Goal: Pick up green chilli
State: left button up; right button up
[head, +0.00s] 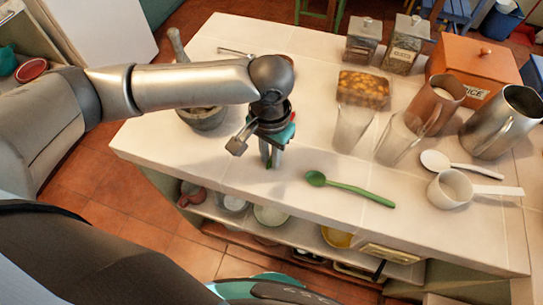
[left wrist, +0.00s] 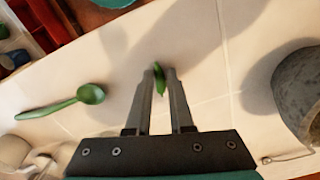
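The green chilli (left wrist: 160,78) is small and shows between the fingertips of my left gripper (left wrist: 160,76) in the left wrist view. Both fingertips appear to touch its sides, so the gripper looks shut on it. In the head view my left gripper (head: 271,158) points down over the white tiled counter, near its front edge. Only a bit of green shows at its fingertips there, and the fingers hide most of the chilli. I cannot tell whether the chilli touches the counter. My right gripper is not in view.
A green spoon (head: 350,187) lies right of the gripper. A grey mortar (head: 204,119) stands to the left, partly behind my arm. Glasses (head: 352,127), a white measuring cup (head: 452,190) and a metal jug (head: 499,124) stand to the right. Bowls sit on the shelf below.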

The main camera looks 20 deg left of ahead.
pick_arm(q)
grip_shut()
jog(key=shift+r, duration=0.1)
